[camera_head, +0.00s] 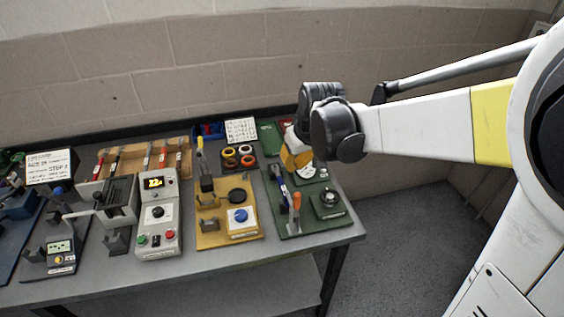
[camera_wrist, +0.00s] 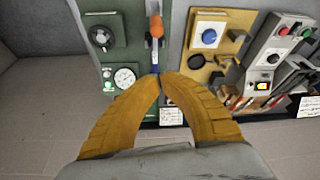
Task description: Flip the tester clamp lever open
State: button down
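A green board (camera_head: 300,226) at the right end of the bench carries a round gauge (camera_wrist: 124,77), a black knob unit (camera_head: 328,200) and a lever with an orange handle (camera_head: 296,201). In the wrist view the orange handle (camera_wrist: 155,27) sits straight beyond my fingertips. My gripper (camera_wrist: 159,77), with yellow fingers, has its tips together over a blue part; I cannot tell whether they touch it. In the head view my gripper (camera_head: 296,158) hangs over the back of the green board.
A yellow board (camera_head: 214,240) with a blue button and a yellow-handled lever stands to the left. A grey control box (camera_head: 158,215) with a lit display is beyond it. Open floor lies right of the bench.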

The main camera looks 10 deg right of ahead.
aim_at(297, 201)
jog(key=b+x, duration=0.2)
jog(key=x, duration=0.7)
jog(key=shift+f, duration=0.35)
jog(key=shift+s+f+b, duration=0.15)
jog(key=shift+f+b, duration=0.15)
jog(key=shift+s+d, duration=0.2)
jog(key=shift+s, duration=0.6)
jog(key=shift+s+d, duration=0.15)
jog(key=shift+s, duration=0.7)
jog(key=shift+r, duration=0.1)
jog(key=shift+b, duration=0.3)
